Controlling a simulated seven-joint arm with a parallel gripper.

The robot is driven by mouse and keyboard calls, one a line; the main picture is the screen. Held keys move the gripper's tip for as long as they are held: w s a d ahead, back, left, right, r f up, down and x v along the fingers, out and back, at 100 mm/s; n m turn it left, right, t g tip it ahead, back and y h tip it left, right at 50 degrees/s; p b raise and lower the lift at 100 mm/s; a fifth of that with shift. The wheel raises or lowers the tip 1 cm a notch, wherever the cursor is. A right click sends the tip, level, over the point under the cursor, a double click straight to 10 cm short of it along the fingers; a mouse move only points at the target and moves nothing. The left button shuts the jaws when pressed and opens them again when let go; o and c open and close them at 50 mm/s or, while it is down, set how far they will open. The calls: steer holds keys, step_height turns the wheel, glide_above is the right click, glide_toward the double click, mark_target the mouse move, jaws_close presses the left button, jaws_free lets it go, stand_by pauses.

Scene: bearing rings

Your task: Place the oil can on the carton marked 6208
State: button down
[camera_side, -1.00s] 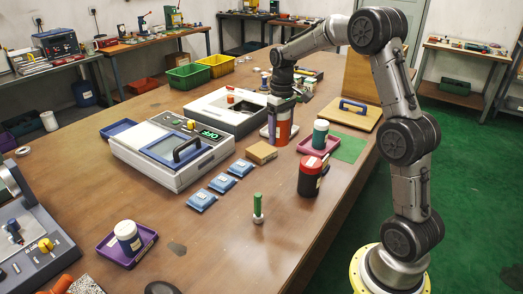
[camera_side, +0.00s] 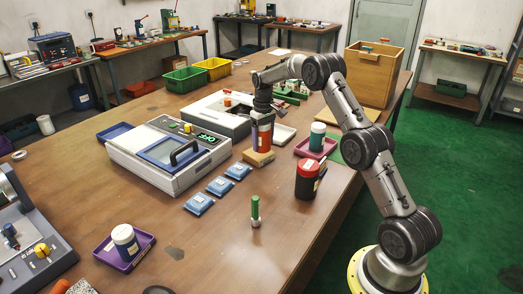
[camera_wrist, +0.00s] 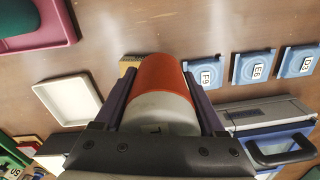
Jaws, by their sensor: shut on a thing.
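The oil can, an orange-red cylinder with a grey part (camera_side: 265,138), is upright in my gripper (camera_side: 263,124). My gripper is shut on it, one finger on each side. In the wrist view the can (camera_wrist: 162,78) fills the space between the fingers. The brown carton (camera_side: 258,158) lies directly under the can in the side view. I cannot tell whether the can touches it or hangs just above. In the wrist view a strip of the carton (camera_wrist: 129,66) shows past the can; the rest is hidden. Its marking is not readable.
A pale empty tray (camera_side: 284,134) and a purple tray (camera_side: 308,151) with a green-and-white container stand to the right. A black jar with a red lid (camera_side: 308,180) is nearer. Several blue packets (camera_side: 219,186) and a machine with a handle (camera_side: 168,155) lie left.

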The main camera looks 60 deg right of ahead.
steer(key=shift+w+d+f, duration=0.3)
steer(key=shift+w+f, duration=0.2)
steer(key=shift+f, duration=1.65)
steer(key=shift+f, duration=0.2)
jaws_free()
